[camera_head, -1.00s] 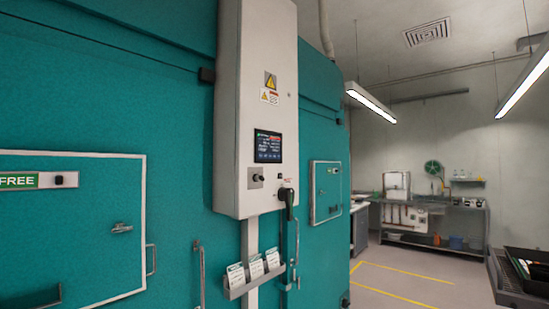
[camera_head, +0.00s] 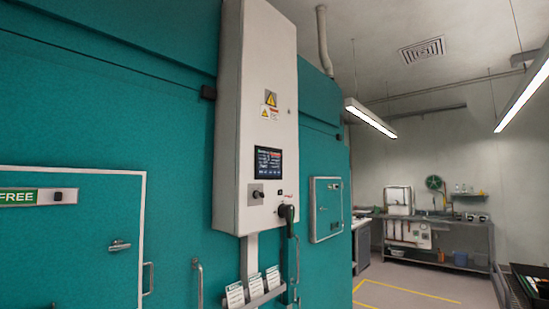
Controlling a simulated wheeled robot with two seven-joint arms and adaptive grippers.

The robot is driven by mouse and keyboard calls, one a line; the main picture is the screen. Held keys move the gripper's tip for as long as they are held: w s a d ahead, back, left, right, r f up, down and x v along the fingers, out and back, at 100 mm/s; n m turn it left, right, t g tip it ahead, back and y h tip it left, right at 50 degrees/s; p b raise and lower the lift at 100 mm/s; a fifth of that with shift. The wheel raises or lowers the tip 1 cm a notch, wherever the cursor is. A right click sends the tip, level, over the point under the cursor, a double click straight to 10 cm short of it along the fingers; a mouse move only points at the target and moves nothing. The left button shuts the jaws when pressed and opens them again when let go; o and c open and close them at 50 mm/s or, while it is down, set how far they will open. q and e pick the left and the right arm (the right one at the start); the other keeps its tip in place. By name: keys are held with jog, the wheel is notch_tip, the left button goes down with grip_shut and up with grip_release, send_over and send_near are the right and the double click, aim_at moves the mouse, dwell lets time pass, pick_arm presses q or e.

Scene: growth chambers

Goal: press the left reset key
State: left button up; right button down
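A tall white control cabinet (camera_head: 254,80) is mounted on the teal chamber wall. It carries a small dark screen (camera_head: 268,163) with lit text. Below the screen, a metal plate holds a dark round knob or key switch (camera_head: 257,194). A small dark item (camera_head: 280,191) sits to its right, too small to identify. A black handset or handle (camera_head: 288,213) hangs at the cabinet's lower right. I cannot tell which of these is the left reset key. Neither of my grippers is in view.
A white-framed teal door (camera_head: 75,240) with a handle is at left, and a smaller hatch (camera_head: 326,208) is right of the cabinet. Card holders (camera_head: 252,292) hang below the cabinet. Floor with yellow lines (camera_head: 400,290) lies at right, before a far bench (camera_head: 437,238).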

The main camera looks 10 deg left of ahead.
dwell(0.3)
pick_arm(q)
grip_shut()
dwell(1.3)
